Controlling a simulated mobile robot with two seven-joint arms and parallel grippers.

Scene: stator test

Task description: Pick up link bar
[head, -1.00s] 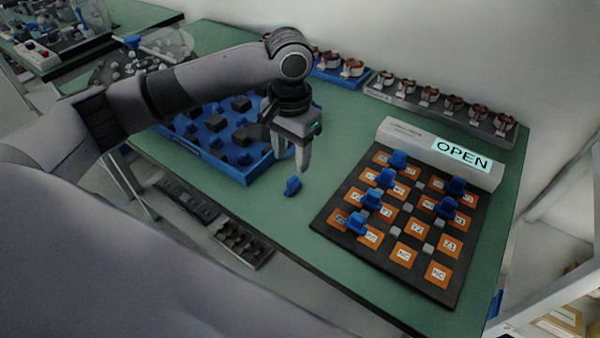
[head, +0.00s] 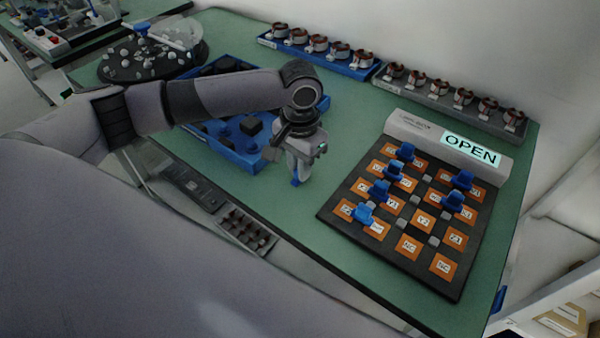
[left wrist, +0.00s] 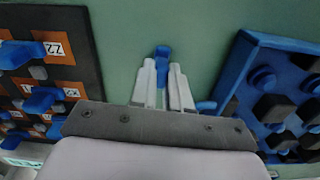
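A small blue link bar (head: 295,182) lies on the green table between the blue parts tray and the dark terminal board. My left gripper (head: 297,178) points down over it and partly hides it in the head view. In the left wrist view the link bar (left wrist: 162,52) shows between and just beyond the two pale fingertips (left wrist: 162,68). The fingers stand apart with a narrow gap on each side of the bar, so the gripper looks open. My right gripper is not in view.
The board (head: 330,213) to the right has orange labelled terminals and several blue link bars, with an "OPEN" display (head: 471,150) behind. The blue tray (head: 243,165) of parts is close on the left. Racks of copper-wound stators (head: 340,50) line the back. Green table (head: 350,125) is clear between.

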